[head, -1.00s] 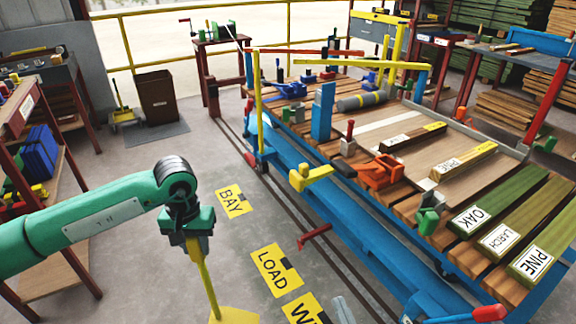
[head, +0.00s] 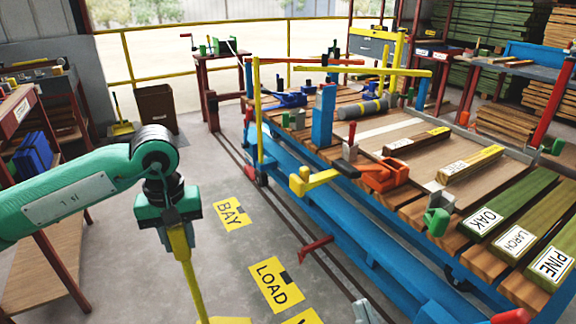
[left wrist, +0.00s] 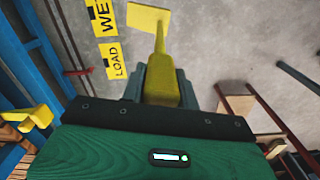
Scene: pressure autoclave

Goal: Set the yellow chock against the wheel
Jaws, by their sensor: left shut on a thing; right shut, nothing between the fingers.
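My left gripper (head: 179,232) is shut on the yellow handle of the yellow chock (head: 190,275). The handle points down, and the chock's broad end is cut off by the bottom edge of the head view. In the left wrist view the chock (left wrist: 149,18) shows as a flat yellow block beyond the handle, over grey floor.
Yellow floor plates BAY (head: 231,212) and LOAD (head: 274,285) lie left of dark floor rails. A red lever (head: 316,249) stands beside the rails. A yellow-ended arm (head: 312,182) juts from the cart. A shelf rack (head: 50,235) stands left; floor between is clear.

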